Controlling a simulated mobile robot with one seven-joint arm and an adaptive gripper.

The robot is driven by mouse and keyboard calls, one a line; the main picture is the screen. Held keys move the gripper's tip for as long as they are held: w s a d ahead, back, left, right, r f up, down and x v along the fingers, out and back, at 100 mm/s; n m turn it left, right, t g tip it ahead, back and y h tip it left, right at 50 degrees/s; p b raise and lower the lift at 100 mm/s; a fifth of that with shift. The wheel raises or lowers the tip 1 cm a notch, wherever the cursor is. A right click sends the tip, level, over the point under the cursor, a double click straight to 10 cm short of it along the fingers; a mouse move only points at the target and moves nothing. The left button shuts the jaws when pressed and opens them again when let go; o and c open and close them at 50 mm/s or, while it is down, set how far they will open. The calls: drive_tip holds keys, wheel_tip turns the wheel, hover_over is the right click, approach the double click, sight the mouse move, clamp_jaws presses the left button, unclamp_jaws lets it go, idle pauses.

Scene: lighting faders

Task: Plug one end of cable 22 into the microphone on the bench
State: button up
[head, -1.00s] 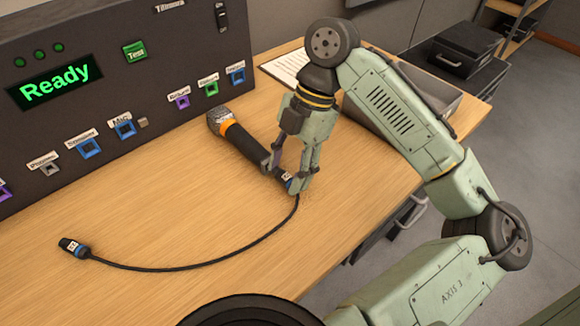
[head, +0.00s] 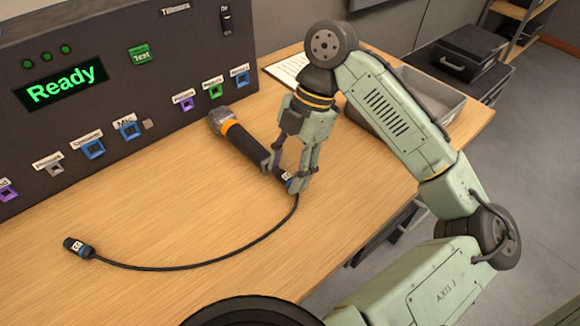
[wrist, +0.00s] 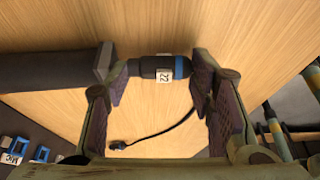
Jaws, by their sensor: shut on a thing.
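The microphone (head: 245,145), black with an orange band and grey mesh head, lies on the wooden bench. My gripper (head: 284,173) is at its tail end, shut on one plug of cable 22 (head: 200,263). In the wrist view this plug (wrist: 163,76), black with a blue band and a white 22 label, lies between my fingers. The microphone body (wrist: 45,73) is roughly in line with it. My left finger hides the junction, so I cannot tell whether they are joined. The cable's other plug (head: 76,247) lies loose at the bench's left.
A dark panel (head: 110,60) with a green Ready display and several labelled sockets stands along the back. A grey tray (head: 430,105) and a paper sheet (head: 288,68) lie behind my arm.

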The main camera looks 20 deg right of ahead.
drive_tip(key=shift+w+a+p, duration=0.25)
drive_tip(key=shift+w+p, duration=0.2)
drive_tip(key=shift+w, duration=0.25)
drive_tip(key=shift+w+a+p, duration=0.25)
drive_tip(key=shift+w+p, duration=0.2)
drive_tip(key=shift+w, duration=0.25)
idle(1.7)
idle(0.5)
drive_tip(key=shift+s+d+p, duration=0.1)
drive_tip(key=shift+s+d, duration=0.25)
drive_tip(key=shift+s, duration=0.4)
drive_tip(key=shift+s+d+p, duration=0.15)
drive_tip(key=shift+s+d, duration=0.2)
drive_tip(key=shift+s, duration=0.45)
drive_tip(key=shift+s+d+p, duration=0.1)
drive_tip(key=shift+s+d, duration=0.25)
drive_tip(key=shift+s, duration=0.4)
drive_tip(key=shift+s, duration=0.1)
